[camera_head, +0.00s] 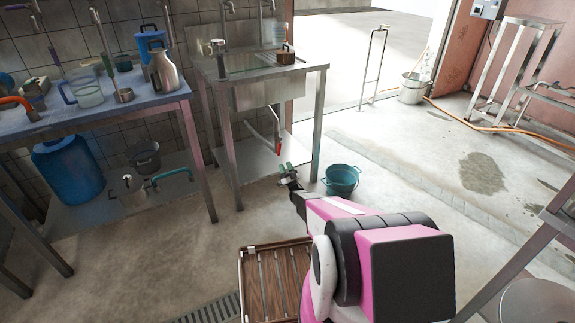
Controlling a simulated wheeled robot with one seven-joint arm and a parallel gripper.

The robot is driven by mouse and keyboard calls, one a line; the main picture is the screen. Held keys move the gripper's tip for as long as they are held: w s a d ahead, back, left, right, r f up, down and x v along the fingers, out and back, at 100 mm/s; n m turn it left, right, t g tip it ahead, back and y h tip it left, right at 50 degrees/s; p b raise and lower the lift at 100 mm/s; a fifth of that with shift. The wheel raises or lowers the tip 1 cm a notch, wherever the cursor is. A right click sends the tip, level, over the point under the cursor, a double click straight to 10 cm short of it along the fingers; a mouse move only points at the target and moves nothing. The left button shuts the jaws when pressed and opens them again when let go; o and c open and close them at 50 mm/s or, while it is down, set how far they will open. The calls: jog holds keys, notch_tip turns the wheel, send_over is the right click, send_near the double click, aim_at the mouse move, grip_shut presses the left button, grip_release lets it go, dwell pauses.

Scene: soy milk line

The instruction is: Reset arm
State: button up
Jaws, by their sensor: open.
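My pink, white and black arm reaches forward from the bottom middle. My gripper (288,172) is at its far end, small in the picture, with its fingers apart and nothing seen between them. In the picture it lies in front of the sink stand's lower shelf, to the left of a teal bucket (341,180). I cannot tell its exact height above the floor.
A metal sink stand (307,69) is ahead, and a blue-topped table (150,101) with jugs is at left. A wooden slatted crate (243,286) lies below my arm. A metal rack (556,217) is at right. Floor right of the bucket is mostly clear.

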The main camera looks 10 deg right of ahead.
jog(key=shift+s+f, duration=0.15)
jog(key=shift+f, duration=0.05)
dwell(0.3)
jog(key=s+r+m+g+h, duration=0.3)
jog(key=s+r+g+h, duration=0.2)
jog(key=r+g+h, duration=0.6)
jog(key=s+a+r+g, duration=0.1)
jog(key=s+r+g, duration=0.3)
jog(key=s, duration=0.8)
jog(key=s+a+r+n+g+y, duration=0.1)
jog(key=s+r+g, duration=0.4)
jog(key=s, duration=0.7)
jog(key=s+a+r+g, duration=0.1)
jog(key=s+r+g, duration=0.3)
jog(key=s, duration=0.9)
jog(key=shift+r+n+g+y, duration=0.3)
jog(key=shift+r+g, duration=0.1)
jog(key=shift+g, duration=0.4)
jog(key=shift+s, duration=0.1)
dwell(1.8)
